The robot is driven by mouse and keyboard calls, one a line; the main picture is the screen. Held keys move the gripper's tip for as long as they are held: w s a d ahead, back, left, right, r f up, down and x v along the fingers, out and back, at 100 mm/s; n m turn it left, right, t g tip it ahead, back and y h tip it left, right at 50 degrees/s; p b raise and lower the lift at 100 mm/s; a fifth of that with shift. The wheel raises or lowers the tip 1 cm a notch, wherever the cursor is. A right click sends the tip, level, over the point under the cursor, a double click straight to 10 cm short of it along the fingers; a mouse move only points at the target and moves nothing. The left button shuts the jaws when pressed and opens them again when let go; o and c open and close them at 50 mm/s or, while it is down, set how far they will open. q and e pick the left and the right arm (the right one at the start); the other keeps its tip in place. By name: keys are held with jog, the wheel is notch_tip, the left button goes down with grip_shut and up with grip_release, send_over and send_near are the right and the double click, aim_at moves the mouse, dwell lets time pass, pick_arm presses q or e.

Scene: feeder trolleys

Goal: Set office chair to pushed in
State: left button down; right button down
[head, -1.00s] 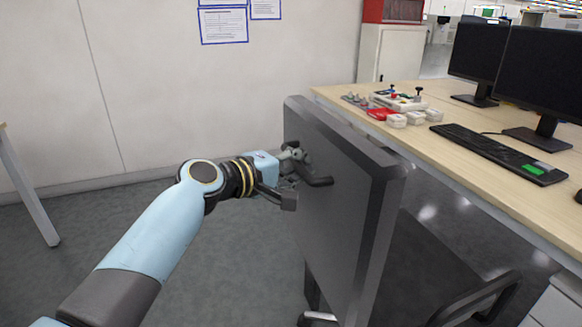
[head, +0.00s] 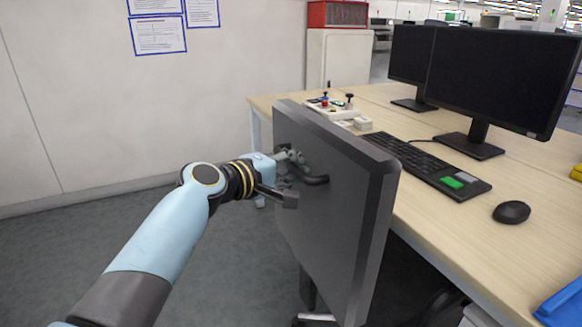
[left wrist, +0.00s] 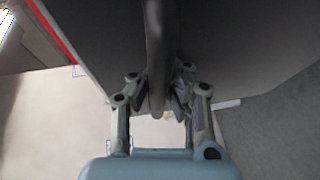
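The office chair (head: 335,215) has a flat dark grey backrest and stands upright beside the desk's near edge. Its seat and armrest are mostly hidden behind the backrest and at the desk's edge. A dark bar handle (head: 314,180) sits on the side of the backrest facing me. My left gripper (head: 292,178) is at this handle. In the left wrist view the handle (left wrist: 159,45) runs between the fingers (left wrist: 160,98), which are closed in on both sides of it. My right gripper is not in view.
The wooden desk (head: 455,230) holds monitors (head: 495,75), a keyboard (head: 425,165), a mouse (head: 511,212), a control box (head: 335,112) and a blue item (head: 562,303). A white cabinet (head: 337,60) stands behind. The grey floor (head: 130,240) at the left is clear.

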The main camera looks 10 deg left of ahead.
pick_arm(q)
jog(key=shift+w+d+r, duration=0.35)
jog(key=shift+d, duration=0.05)
jog(key=c, duration=1.5)
grip_release()
jog(key=shift+s, duration=0.15)
jog(key=shift+c, duration=0.2)
jog(key=o, duration=0.3)
jog(key=shift+f, duration=0.1)
jog(key=shift+s+a, duration=0.25)
jog(key=shift+s, duration=0.05)
jog(key=v, duration=1.1)
jog(key=shift+s, duration=0.2)
jog(key=shift+a, duration=0.1)
